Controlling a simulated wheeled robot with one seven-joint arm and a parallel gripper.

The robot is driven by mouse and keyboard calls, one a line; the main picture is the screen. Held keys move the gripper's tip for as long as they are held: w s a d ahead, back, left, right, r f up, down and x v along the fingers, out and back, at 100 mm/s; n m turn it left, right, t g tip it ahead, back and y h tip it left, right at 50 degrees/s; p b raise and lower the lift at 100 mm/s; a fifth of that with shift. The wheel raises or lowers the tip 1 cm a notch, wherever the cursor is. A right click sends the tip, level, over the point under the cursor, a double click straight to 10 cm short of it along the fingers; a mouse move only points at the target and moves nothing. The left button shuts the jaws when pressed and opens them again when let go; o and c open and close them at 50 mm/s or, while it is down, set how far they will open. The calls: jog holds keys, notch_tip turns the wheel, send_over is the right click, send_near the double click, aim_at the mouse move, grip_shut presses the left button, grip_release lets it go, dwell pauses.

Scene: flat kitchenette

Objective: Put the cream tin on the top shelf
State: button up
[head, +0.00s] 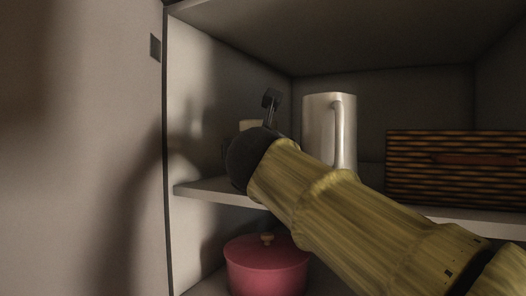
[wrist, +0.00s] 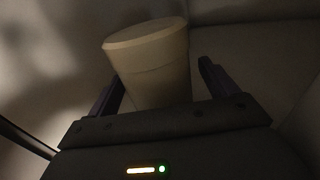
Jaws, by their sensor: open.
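The cream tin (head: 250,125) shows only as a small pale patch behind my gripper in the head view, at the left side of the shelf (head: 205,188). In the wrist view the tin (wrist: 152,65) is large, with a pale lid, and stands between the two fingers. My gripper (wrist: 162,85) is open, with a dark finger on each side of the tin. One finger shows raised in the head view. The tin's base is hidden, so I cannot tell from the picture whether it rests on the shelf.
A metal mug (head: 318,122) stands on the same shelf, right of my gripper. A brown woven basket (head: 455,150) fills the right side. A pink-red pot (head: 265,270) with a knobbed lid is on the level below. The cabinet's left wall (head: 200,110) is close to my gripper.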

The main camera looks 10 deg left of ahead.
jog(key=shift+s+a+r, duration=0.1)
jog(key=shift+a, duration=0.1)
jog(key=shift+s+a, duration=0.1)
jog(key=shift+s, duration=0.1)
jog(key=s+d+b, duration=0.2)
jog(key=s+b, duration=0.2)
jog(key=s, duration=0.7)
jog(key=shift+s+d+b, duration=0.2)
jog(key=shift+d+b, duration=0.05)
jog(key=shift+b, duration=0.1)
jog(key=shift+w, duration=0.1)
jog(key=shift+d, duration=0.1)
